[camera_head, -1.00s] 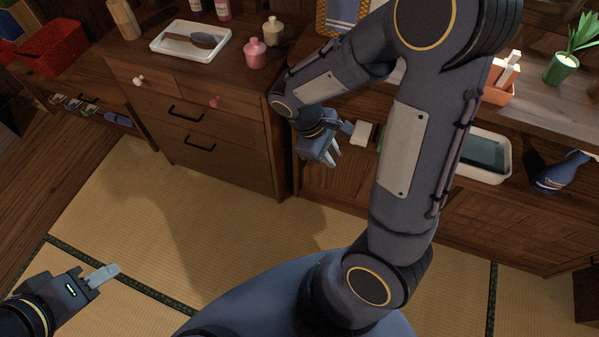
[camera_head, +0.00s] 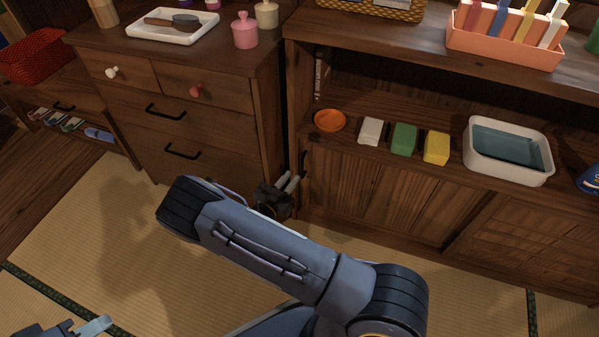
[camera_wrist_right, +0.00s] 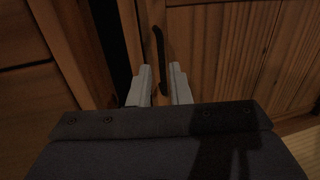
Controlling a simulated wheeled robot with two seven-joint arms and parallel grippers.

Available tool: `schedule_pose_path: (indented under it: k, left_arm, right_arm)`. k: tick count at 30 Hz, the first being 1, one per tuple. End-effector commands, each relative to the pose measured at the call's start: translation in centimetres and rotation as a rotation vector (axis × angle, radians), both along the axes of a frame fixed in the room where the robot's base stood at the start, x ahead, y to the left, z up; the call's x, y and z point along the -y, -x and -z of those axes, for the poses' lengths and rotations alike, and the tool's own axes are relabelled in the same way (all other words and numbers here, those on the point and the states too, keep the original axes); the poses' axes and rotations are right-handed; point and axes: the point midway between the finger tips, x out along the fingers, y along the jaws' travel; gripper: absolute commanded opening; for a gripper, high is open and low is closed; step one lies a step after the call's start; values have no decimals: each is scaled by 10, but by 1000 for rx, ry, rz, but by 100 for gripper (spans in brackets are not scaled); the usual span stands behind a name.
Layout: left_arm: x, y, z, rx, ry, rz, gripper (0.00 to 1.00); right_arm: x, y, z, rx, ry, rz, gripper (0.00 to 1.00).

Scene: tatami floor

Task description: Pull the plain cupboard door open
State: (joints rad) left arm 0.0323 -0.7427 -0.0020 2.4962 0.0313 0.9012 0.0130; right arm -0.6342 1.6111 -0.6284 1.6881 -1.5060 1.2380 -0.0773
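The plain cupboard door (camera_head: 350,190), of vertical brown boards, is closed in the low cabinet. Its dark upright handle (camera_head: 304,163) is near its left edge and also shows in the right wrist view (camera_wrist_right: 158,45). My right gripper (camera_head: 291,180) is low in front of that edge. In the wrist view, its two pale fingers (camera_wrist_right: 161,72) are apart, with the lower part of the handle showing between them. I cannot tell whether they touch it. My left gripper (camera_head: 95,326) is at the bottom left, partly cut off, away from the cabinet.
A drawer chest (camera_head: 215,135) stands close on the left, a dark gap between it and the cabinet. A lattice door (camera_head: 520,235) is further right. The shelf above holds an orange dish (camera_head: 330,120), several blocks and a white basin (camera_head: 508,175). Tatami floor in front is clear.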

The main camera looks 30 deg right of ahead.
Motion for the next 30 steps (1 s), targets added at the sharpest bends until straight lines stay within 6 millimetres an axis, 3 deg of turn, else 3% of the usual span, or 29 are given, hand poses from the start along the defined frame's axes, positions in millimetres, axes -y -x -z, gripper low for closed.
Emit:
schedule_pose_path:
  k: [6,12,21,25,30]
  left_arm:
    - [0,0,14,0,0,0,36]
    - [0,0,19,0,0,0,36]
    - [0,0,19,0,0,0,36]
    - [0,0,19,0,0,0,36]
    - [0,0,19,0,0,0,36]
  right_arm:
    - [33,-17,2,1,-3,5,17]
    - [49,-26,1,2,-3,4,17]
    - [51,-27,0,0,-4,3,17]
    - [51,-27,0,0,-4,4,0]
    - [51,-27,0,0,-4,3,0]
